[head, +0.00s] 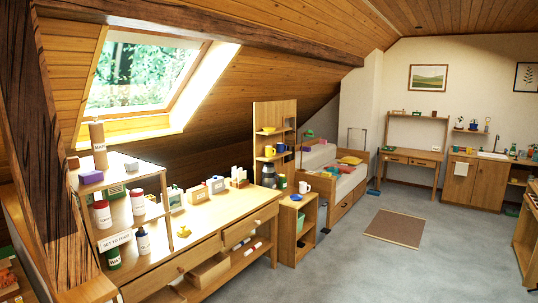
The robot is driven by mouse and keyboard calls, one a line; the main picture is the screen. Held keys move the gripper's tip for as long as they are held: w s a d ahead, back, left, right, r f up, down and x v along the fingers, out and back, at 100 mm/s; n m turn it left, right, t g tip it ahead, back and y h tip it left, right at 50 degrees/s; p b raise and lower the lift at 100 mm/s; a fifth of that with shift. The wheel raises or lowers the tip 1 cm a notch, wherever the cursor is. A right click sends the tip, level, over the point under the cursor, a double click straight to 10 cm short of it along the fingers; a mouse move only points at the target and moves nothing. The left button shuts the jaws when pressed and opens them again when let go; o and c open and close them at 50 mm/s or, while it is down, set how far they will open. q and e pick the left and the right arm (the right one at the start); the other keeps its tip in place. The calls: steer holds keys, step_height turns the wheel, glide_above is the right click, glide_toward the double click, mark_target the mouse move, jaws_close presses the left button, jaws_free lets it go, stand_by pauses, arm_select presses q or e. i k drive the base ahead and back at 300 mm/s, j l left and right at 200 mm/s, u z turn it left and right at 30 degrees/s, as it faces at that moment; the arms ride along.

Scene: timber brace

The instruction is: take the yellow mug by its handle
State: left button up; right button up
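A small yellow mug (269,151) stands on a middle shelf of the tall wooden shelf unit (258,112), left of the bed. A dark blue mug (280,148) stands close on its right. The yellow mug is small in the head view, and I cannot tell which way its handle points. Neither of my grippers is in view.
A dark timber brace (45,150) slants across the left foreground. A long wooden workbench (190,255) with bottles and boxes runs below the skylight. A low cabinet (289,228) with a whitish mug (304,188) stands before the bed. Grey floor (350,270) is open at right.

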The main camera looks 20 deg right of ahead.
mark_target(268, 149)
steer(key=i+l+z, duration=0.4)
steer(key=i, duration=0.35)
steer(key=i+z, duration=0.4)
steer(key=i, duration=2.35)
steer(key=i+u, duration=0.15)
steer(key=i, duration=0.35)
steer(key=i+l+u, duration=0.1)
steer(key=i, duration=0.4)
steer(key=i+l+u, duration=0.15)
steer(key=i, duration=0.35)
steer(key=i+l+u, duration=0.15)
steer(key=i+l, duration=0.2)
steer(key=i+j, duration=0.2)
